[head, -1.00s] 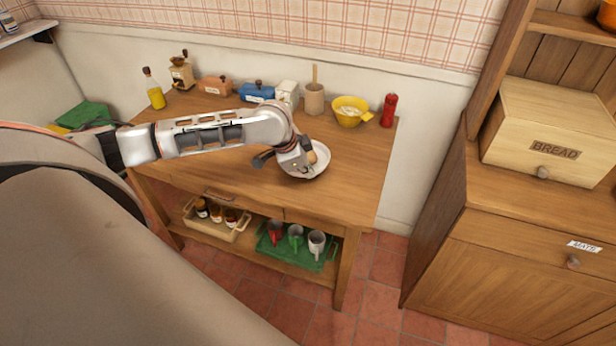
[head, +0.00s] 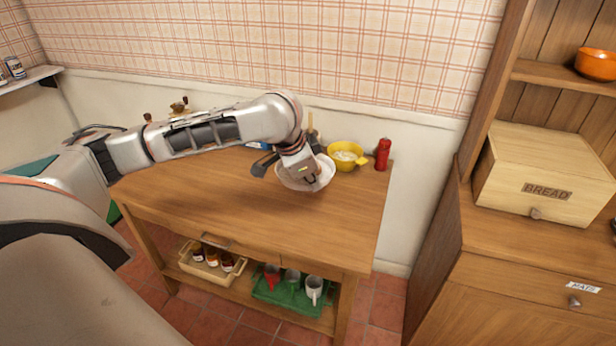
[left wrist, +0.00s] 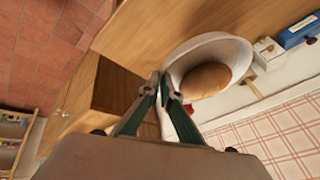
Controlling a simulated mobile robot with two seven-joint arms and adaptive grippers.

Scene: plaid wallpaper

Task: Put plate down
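A white plate (head: 322,178) shows over the wooden table (head: 330,215) in the head view, partly hidden by my left gripper (head: 300,178). In the left wrist view the plate (left wrist: 238,48) carries a round brown bread roll (left wrist: 205,81). The two fingers of my left gripper (left wrist: 164,88) are shut on the plate's near rim. The plate looks raised off the tabletop, though the gap under it is hard to judge. The roll is hidden in the head view. My right gripper is in neither view.
A yellow bowl (head: 345,157) and a red shaker (head: 383,154) stand at the table's back right, close to the plate. The front of the tabletop is clear. Mugs on a green tray (head: 292,297) stand on the shelf below. A bread box (head: 545,172) stands right.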

